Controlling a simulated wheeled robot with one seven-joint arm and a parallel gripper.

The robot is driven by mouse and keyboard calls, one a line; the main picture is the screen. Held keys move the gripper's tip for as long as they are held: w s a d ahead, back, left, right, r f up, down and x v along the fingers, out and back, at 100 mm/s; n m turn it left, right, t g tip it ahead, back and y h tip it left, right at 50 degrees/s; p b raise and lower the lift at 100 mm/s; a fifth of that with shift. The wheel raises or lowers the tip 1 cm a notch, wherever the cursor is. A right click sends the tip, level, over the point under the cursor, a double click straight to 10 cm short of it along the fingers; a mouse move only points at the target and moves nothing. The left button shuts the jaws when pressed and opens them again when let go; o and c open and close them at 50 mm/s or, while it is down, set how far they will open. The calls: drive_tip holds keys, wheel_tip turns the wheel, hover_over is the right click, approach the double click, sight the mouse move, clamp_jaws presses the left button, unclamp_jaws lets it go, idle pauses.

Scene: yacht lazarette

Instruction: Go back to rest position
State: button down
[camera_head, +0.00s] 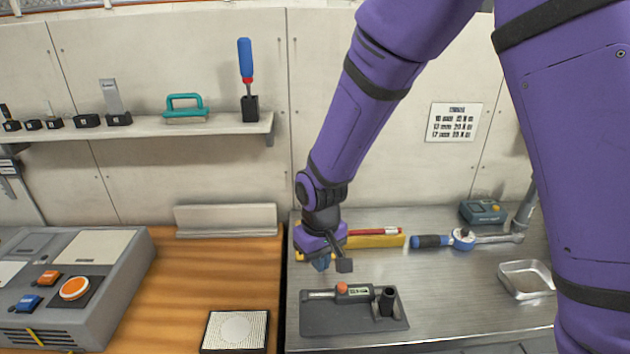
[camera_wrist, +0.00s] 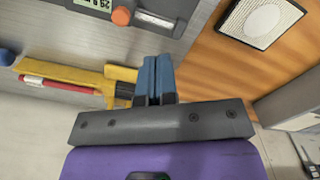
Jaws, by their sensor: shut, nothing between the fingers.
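My gripper (camera_head: 332,266) hangs from the purple arm above the metal worktop (camera_head: 460,275), near its left edge. In the wrist view its two blue fingers (camera_wrist: 158,78) are together with nothing between them. A grey tray (camera_head: 320,322) holding a digital gauge (camera_head: 345,291) with an orange knob lies in front of the gripper, apart from it. The gauge's display also shows at the top of the wrist view (camera_wrist: 92,4). A yellow tool (camera_head: 378,240) with a red marker (camera_head: 372,232) lies behind the gripper, partly hidden by it.
A blue-handled wrench (camera_head: 432,241), a teal box (camera_head: 484,212) and an empty metal dish (camera_head: 526,279) are to the right. A control console (camera_head: 70,285) and a speckled pad (camera_head: 236,331) stand on the left wooden top. A shelf (camera_head: 150,128) with tools is on the wall.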

drive_tip(key=s+d+r+m+t+y, duration=0.1)
drive_tip(key=s+d+r, duration=0.1)
drive_tip(key=d+r, duration=0.65)
drive_tip(key=s+d+r+m+t, duration=0.2)
drive_tip(key=d+r, duration=0.4)
drive_tip(key=r, duration=0.5)
drive_tip(key=s+d+r+m+t, duration=0.1)
drive_tip(key=s+d+r, duration=0.3)
drive_tip(key=s, duration=0.3)
drive_tip(key=s+d+r+m+t+h, duration=0.1)
drive_tip(key=s+d+r, duration=0.3)
drive_tip(key=s+d, duration=0.2)
drive_tip(key=shift+s+d+r+m, duration=0.2)
drive_tip(key=shift+s+r+m, duration=0.15)
drive_tip(key=shift+s, duration=0.5)
drive_tip(key=c, duration=1.8)
unclamp_jaws()
